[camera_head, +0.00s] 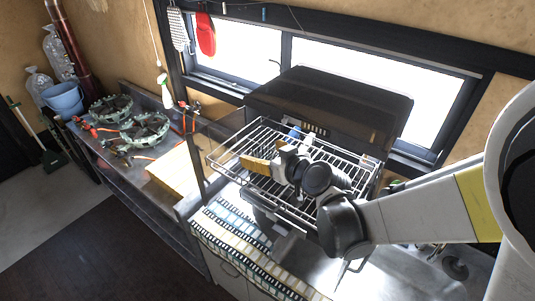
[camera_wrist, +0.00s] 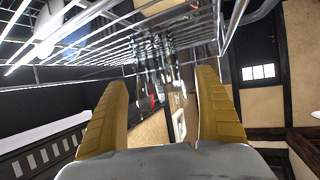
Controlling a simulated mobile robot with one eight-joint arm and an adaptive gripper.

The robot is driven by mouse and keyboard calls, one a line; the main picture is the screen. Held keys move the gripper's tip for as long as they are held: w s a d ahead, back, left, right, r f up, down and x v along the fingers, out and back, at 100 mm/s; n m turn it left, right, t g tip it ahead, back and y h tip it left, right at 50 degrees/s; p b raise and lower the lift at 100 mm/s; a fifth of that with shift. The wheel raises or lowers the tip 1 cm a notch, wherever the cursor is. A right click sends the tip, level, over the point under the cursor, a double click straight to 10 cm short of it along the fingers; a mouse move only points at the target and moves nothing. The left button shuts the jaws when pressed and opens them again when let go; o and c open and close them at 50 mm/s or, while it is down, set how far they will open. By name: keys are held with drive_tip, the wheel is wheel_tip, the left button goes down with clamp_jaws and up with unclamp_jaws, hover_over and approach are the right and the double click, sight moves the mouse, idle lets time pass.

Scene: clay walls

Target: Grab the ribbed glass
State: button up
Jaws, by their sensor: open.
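My gripper (camera_head: 257,167) is over the wire dish rack (camera_head: 237,138) in the head view, with its yellow fingers pointing left. In the wrist view my gripper (camera_wrist: 160,95) is open, its two yellow fingers wide apart with nothing between them. A small pale blue-and-white item (camera_head: 295,132) stands at the back of the rack, behind the gripper. It is too small for me to tell whether it is the ribbed glass. I cannot make out the ribbed glass for certain in either view. My gripper and arm hide part of the rack.
Rack wires (camera_wrist: 110,52) run close above the fingers in the wrist view. A patterned cloth (camera_head: 235,232) lies in front. Two green burners (camera_head: 145,128) sit on the left counter.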

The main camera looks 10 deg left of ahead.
drive_tip(key=c, duration=1.4)
